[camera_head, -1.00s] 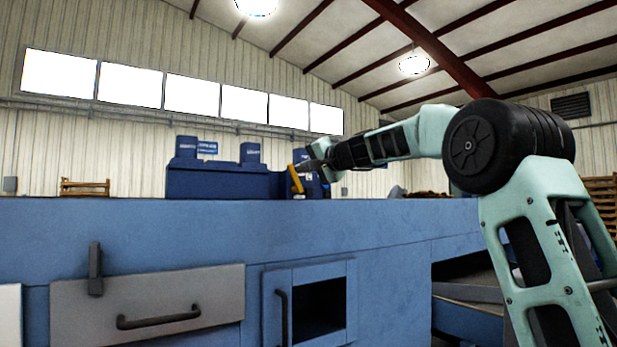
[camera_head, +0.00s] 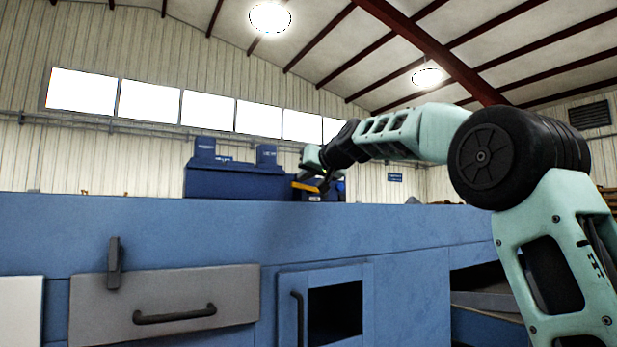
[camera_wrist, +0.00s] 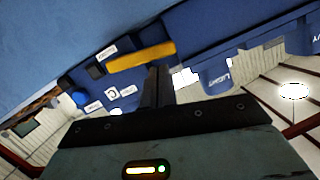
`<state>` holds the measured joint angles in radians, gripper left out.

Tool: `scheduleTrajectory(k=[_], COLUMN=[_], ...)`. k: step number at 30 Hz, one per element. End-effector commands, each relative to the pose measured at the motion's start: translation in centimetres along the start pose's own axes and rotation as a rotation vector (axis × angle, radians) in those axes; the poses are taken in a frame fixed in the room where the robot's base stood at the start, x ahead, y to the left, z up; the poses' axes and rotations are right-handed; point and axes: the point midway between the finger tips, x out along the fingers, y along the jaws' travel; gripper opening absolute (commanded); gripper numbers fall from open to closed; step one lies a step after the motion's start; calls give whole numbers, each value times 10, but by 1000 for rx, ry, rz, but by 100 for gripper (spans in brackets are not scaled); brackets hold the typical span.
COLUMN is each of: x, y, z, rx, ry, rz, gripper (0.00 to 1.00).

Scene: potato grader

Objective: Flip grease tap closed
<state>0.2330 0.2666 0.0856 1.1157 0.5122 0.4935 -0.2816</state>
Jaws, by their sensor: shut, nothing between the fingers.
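The grease tap's yellow lever (camera_head: 305,186) lies nearly level at the right end of a dark blue unit on top of the blue machine. It also shows as a yellow bar in the wrist view (camera_wrist: 140,56). My gripper (camera_head: 324,184) is shut and empty, pointing down just at the lever's right part. In the wrist view my dark fingers (camera_wrist: 155,75) end at the lever's edge; I cannot tell whether they touch it. The tap body under the lever is partly hidden by my gripper in the head view.
The dark blue unit (camera_head: 235,183) with raised blocks stands left of the lever. The blue machine (camera_head: 420,225) fills the front, with a grey drawer (camera_head: 165,300) and an open-fronted cupboard (camera_head: 335,310) below.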

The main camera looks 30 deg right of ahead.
Motion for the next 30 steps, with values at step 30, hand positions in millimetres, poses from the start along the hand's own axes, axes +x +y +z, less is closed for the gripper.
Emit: scheduleTrajectory(k=[30], x=[-2], y=[-7], z=[-9], rx=[3], ry=[0], rz=[-1], gripper=[0])
